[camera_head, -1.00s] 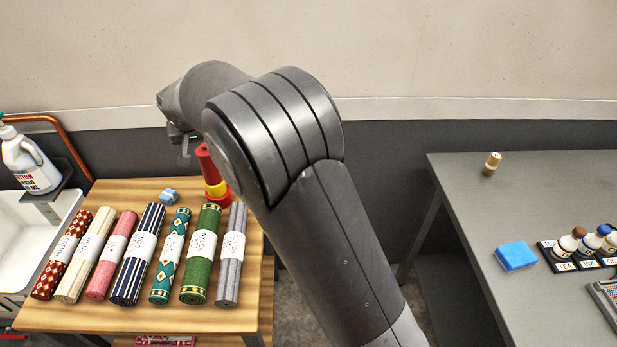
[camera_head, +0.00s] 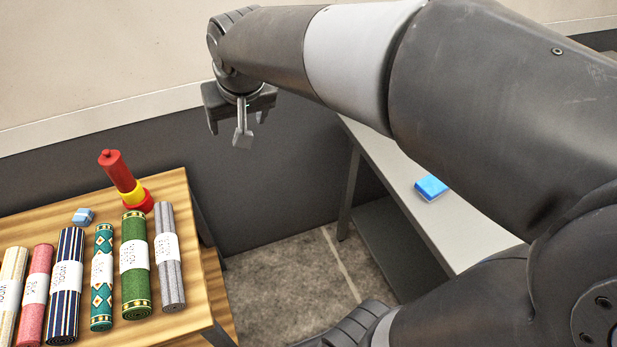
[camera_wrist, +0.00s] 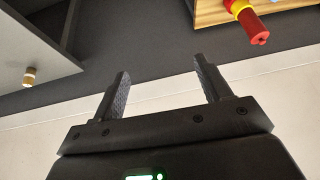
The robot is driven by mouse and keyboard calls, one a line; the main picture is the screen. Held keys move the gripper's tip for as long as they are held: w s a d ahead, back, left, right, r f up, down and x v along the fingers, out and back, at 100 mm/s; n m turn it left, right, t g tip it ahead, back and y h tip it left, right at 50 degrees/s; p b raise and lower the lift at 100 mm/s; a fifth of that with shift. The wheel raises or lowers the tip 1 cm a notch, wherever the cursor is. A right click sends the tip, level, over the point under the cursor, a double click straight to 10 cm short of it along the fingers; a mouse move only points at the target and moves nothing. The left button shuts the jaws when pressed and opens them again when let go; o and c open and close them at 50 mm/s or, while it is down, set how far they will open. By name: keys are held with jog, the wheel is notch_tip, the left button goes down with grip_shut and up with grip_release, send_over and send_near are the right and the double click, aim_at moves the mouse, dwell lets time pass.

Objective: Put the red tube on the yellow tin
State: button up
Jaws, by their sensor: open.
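The red tube (camera_head: 117,172), with a small knob on its top end, stands on the yellow tin (camera_head: 133,196) at the back right of the wooden table. A red base (camera_head: 147,203) shows under the tin. In the wrist view the red tube (camera_wrist: 257,31) and the yellow tin (camera_wrist: 240,7) appear at the top right edge, the tin partly cut off. My gripper (camera_head: 238,122) is open and empty, up to the right of the tube and apart from it, past the table edge. In the wrist view nothing is between the fingers of my gripper (camera_wrist: 160,68).
Several rolled rugs lie in a row on the wooden table (camera_head: 199,290), including a green one (camera_head: 134,285), with a small blue item (camera_head: 83,216) behind them. A grey bench (camera_head: 440,238) holding a blue sponge (camera_head: 431,188) stands right. Floor (camera_head: 280,285) shows between.

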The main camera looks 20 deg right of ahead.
jog(key=s+d+f, duration=0.2)
jog(key=s+d, duration=0.2)
jog(key=s, duration=0.4)
jog(key=s+d+f+h, duration=0.1)
jog(key=s+d, duration=0.2)
jog(key=s, duration=0.5)
jog(key=shift+s+d+f+m, duration=0.2)
jog(key=shift+d+f+m, duration=0.1)
jog(key=shift+d+f, duration=0.1)
